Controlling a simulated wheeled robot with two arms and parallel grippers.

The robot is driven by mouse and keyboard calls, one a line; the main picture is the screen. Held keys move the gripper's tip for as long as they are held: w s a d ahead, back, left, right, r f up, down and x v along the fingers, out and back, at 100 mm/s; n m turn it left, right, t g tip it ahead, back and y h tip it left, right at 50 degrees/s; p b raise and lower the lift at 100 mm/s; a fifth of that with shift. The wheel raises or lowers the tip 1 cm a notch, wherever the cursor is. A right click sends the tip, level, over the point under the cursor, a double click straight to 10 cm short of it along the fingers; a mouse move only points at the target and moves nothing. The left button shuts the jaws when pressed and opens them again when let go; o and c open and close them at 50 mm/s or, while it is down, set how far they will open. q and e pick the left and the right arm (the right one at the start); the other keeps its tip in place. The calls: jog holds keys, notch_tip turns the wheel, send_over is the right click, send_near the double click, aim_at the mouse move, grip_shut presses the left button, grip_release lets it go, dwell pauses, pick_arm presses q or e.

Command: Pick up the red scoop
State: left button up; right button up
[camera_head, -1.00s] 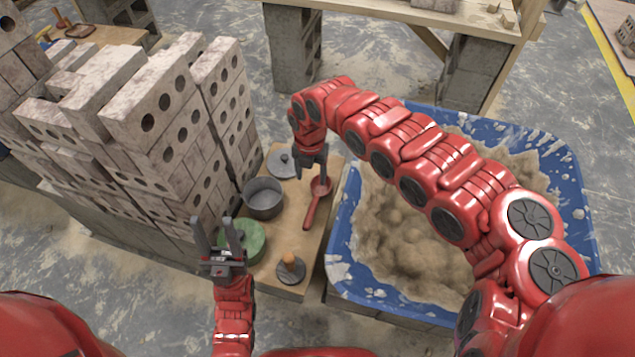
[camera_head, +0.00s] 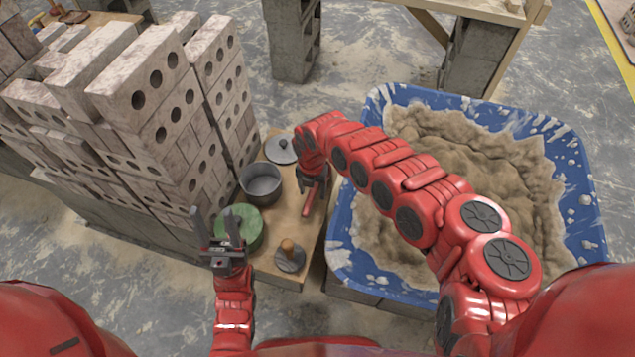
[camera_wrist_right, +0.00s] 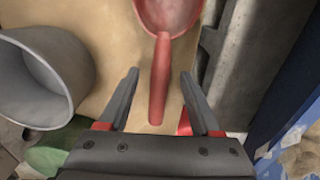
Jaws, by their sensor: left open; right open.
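The red scoop lies on the wooden board; in the head view only its handle (camera_head: 307,204) shows below my right gripper (camera_head: 314,186), which hides its bowl. In the right wrist view the scoop (camera_wrist_right: 161,65) shows its bowl at the top and its handle pointing down between my right gripper's fingers (camera_wrist_right: 158,98). The fingers are open, one on each side of the handle, with gaps on both sides. My left gripper (camera_head: 213,226) is open and empty, its fingers pointing up in front of a green round container (camera_head: 246,229).
A grey pot (camera_head: 262,186), a grey lid (camera_head: 281,150) and a wooden-knobbed disc (camera_head: 290,256) share the board (camera_head: 272,266) with the scoop. Stacked bricks (camera_head: 150,110) rise on the left. A blue tub (camera_head: 345,252) of sand stands to the right.

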notch_tip(320, 180, down, 2)
jog(key=shift+f, duration=0.2)
jog(key=shift+r, duration=0.1)
grip_shut()
dwell(1.2)
